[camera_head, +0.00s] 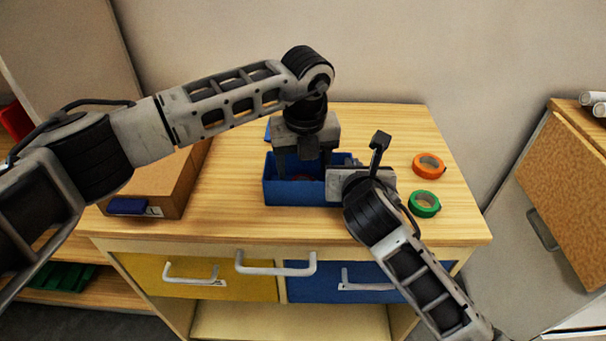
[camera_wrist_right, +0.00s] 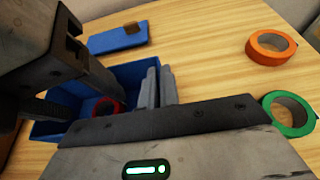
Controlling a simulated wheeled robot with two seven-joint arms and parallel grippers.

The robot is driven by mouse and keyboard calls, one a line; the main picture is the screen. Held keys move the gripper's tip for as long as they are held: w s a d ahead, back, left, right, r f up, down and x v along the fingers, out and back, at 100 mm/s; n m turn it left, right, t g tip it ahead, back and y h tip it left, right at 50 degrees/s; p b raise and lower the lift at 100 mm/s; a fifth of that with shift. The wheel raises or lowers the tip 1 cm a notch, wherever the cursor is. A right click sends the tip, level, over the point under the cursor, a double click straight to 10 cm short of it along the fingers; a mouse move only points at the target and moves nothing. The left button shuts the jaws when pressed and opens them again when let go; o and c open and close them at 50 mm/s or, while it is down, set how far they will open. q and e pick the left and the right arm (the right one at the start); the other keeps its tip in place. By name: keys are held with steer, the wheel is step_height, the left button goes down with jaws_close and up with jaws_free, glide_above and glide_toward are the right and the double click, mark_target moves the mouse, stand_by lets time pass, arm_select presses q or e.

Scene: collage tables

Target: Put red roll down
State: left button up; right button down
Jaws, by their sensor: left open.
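The red roll (camera_wrist_right: 107,106) lies inside the blue box (camera_head: 290,194), and it is mostly hidden in the head view. The box also shows in the right wrist view (camera_wrist_right: 137,72). My left gripper (camera_head: 302,170) points down into the box with its fingers spread apart, around or just above the roll. Part of it also shows at the left of the right wrist view, where contact with the roll is hard to judge. My right gripper (camera_wrist_right: 160,86) is at the box's right wall, its two fingers close together with the wall seemingly pinched between them.
An orange roll (camera_head: 429,166) and a green roll (camera_head: 424,204) lie on the wooden tabletop (camera_head: 455,215) to the right. A blue flat item (camera_wrist_right: 118,39) lies behind the box. A cardboard box (camera_head: 165,185) stands at the left. Drawers with handles (camera_head: 275,267) are below.

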steer(key=c, duration=1.6)
jaws_free()
arm_select(q)
step_height(320, 180, up, 9)
steer(key=s, duration=0.1)
arm_select(e)
steer(key=shift+o, duration=0.2)
arm_select(q)
steer(key=shift+d, duration=0.1)
